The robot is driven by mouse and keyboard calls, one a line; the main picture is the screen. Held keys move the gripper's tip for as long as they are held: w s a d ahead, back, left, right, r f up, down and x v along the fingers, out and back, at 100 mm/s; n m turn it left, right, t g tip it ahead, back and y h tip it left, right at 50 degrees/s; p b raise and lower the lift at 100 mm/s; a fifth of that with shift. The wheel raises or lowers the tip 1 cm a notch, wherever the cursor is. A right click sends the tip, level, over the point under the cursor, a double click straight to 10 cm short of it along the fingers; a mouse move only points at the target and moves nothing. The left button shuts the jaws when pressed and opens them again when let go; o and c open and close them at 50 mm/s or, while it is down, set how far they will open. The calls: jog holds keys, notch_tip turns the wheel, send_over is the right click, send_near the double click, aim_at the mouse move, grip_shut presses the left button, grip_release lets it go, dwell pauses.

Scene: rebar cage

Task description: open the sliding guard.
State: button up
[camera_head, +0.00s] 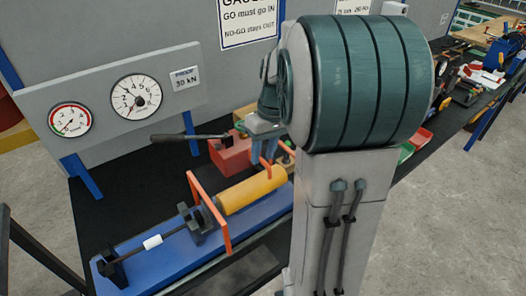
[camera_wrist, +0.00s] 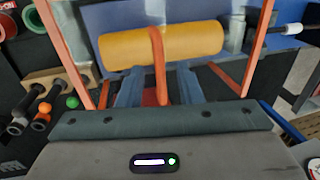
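The sliding guard (camera_head: 210,197) is an orange frame around a yellow cylinder (camera_head: 252,190) on a blue bed. Its near-left end frame shows clearly in the head view; its far end is partly hidden by my arm. In the wrist view, orange guard bars (camera_wrist: 262,45) stand at both sides, with what looks like a clear panel between. An orange upright bar (camera_wrist: 157,60) crosses in front of the yellow cylinder. My gripper (camera_wrist: 158,78) has its two blue fingers apart, one on each side of this bar, with visible gaps. In the head view my gripper (camera_head: 265,158) is at the cylinder's far side.
A red block (camera_head: 231,155) with a black lever (camera_head: 188,137) stands close to the left of my gripper. A panel with two gauges (camera_head: 136,96) is behind the bench. A rod with a white sleeve (camera_head: 152,242) lies along the bed. Loose parts and balls (camera_wrist: 73,102) are at left.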

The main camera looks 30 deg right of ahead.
notch_tip(320, 180, up, 14)
jog(key=d, duration=0.2)
jog(key=shift+w+d+f+b, duration=0.15)
jog(key=shift+d+f+b, duration=0.05)
jog(key=shift+d+b, duration=0.15)
dwell(0.5)
